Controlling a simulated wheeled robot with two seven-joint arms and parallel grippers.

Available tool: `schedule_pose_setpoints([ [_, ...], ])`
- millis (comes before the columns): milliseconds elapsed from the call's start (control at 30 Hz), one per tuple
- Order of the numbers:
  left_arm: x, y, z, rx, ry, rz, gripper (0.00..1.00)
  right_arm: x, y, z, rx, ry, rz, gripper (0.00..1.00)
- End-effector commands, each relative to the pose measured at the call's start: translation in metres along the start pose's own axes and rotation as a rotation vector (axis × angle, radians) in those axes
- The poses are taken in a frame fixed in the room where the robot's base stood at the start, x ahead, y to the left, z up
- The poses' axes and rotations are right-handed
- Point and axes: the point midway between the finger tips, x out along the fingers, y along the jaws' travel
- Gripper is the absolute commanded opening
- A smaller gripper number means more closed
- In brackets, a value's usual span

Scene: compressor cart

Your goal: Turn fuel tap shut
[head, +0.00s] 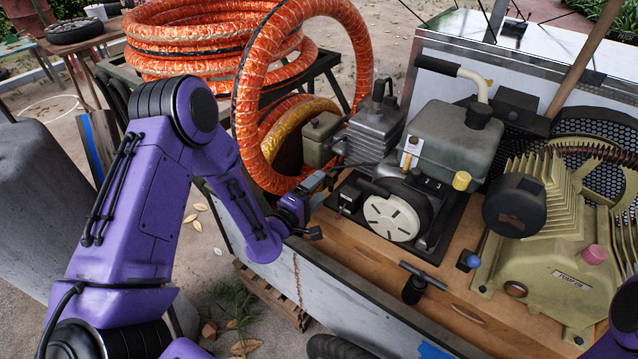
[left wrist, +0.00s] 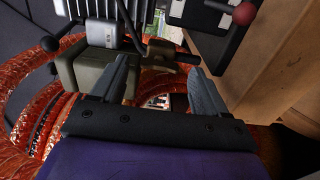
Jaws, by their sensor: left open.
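My left gripper (head: 322,205) is beside the left end of the engine, by the cart's near left edge. In the left wrist view its two grey fingers (left wrist: 160,66) stand wide apart with nothing held. A small brownish fitting with a dark stub lever (left wrist: 164,49), which looks like the fuel tap, lies just beyond and between the fingertips. I cannot tell whether a finger touches it or which way it is set. In the head view I cannot make the tap out behind the gripper. The engine's grey fuel tank (head: 450,140) stands above. My right gripper is out of view.
An olive box (left wrist: 80,75) and a finned cylinder (head: 375,130) sit close to the left finger. Orange hose coils (head: 255,160) lie just behind. The white recoil cover (head: 392,217) and a black T-handle (head: 415,283) are to the right on the wooden deck (head: 370,262).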

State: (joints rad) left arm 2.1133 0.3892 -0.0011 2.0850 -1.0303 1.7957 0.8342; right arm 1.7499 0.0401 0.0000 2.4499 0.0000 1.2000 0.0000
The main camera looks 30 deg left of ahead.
Motion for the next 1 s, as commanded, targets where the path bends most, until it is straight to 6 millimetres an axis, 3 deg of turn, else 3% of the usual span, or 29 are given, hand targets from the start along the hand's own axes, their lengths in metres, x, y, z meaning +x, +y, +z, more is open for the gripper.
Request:
schedule_pose_setpoints([
  [133, 0.0104, -0.0002, -0.0001, 0.000, 0.001, -0.001, 0.74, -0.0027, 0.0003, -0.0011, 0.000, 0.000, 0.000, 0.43],
  [367, 0.0113, -0.0009, 0.0002, 0.000, 0.000, -0.002, 0.74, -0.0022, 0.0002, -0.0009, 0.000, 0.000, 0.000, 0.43],
  [533, 0.0111, -0.0008, 0.0002, 0.001, 0.000, -0.002, 0.19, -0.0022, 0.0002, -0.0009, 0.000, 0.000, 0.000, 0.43],
  [1000, 0.0109, -0.0021, 0.0006, 0.094, -0.001, -0.002, 0.18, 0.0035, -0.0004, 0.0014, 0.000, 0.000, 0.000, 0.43],
])
